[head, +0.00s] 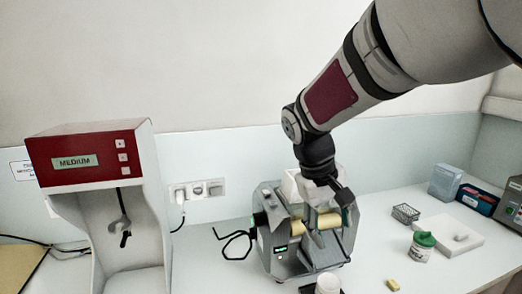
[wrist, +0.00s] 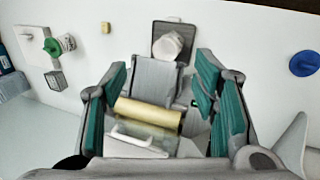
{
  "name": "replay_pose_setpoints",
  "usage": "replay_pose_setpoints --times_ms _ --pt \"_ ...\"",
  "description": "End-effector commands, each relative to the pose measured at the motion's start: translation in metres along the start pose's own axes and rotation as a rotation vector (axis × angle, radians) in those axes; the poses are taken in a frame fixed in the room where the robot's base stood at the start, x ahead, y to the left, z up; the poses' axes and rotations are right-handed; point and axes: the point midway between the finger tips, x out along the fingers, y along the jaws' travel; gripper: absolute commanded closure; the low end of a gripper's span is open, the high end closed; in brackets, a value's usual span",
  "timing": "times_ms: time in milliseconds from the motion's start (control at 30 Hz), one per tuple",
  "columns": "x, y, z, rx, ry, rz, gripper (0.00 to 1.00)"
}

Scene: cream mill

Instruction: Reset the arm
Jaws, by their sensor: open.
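My gripper (head: 318,232) hangs pointing down over the grey roller mill (head: 275,232) in the head view. In the wrist view my gripper (wrist: 162,72) is open, with one green-padded finger on each side and nothing held between them. The mill's yellowish roller (wrist: 148,114) lies below and between the fingers. It also shows in the head view, partly hidden by the gripper. I cannot tell whether the fingers touch the mill.
A red-topped mixer (head: 90,158) reading MEDIUM stands at the left. A white cup (wrist: 168,44) sits on a dark pad in front of the mill.

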Motion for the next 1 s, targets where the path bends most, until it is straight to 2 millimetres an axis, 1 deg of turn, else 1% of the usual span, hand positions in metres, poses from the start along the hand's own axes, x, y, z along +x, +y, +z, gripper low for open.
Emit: replay_pose_setpoints --times_ms 33,267,400,600,733,900,967,1000 --pt "-0.008 0.006 0.015 0.032 0.026 -0.040 0.46" --pt "-0.036 0.018 0.076 0.148 0.146 -0.171 0.46" --pt "-0.051 0.018 0.114 0.215 0.228 -0.220 0.46" --pt "-0.064 0.011 0.163 0.307 0.344 -0.244 0.46" --pt "-0.066 0.004 0.187 0.355 0.403 -0.238 0.46" --pt "-0.065 -0.003 0.207 0.400 0.457 -0.221 0.46" --pt "-0.064 -0.005 0.212 0.411 0.469 -0.215 0.46" --pt "-0.057 -0.005 0.202 0.407 0.465 -0.218 0.46"
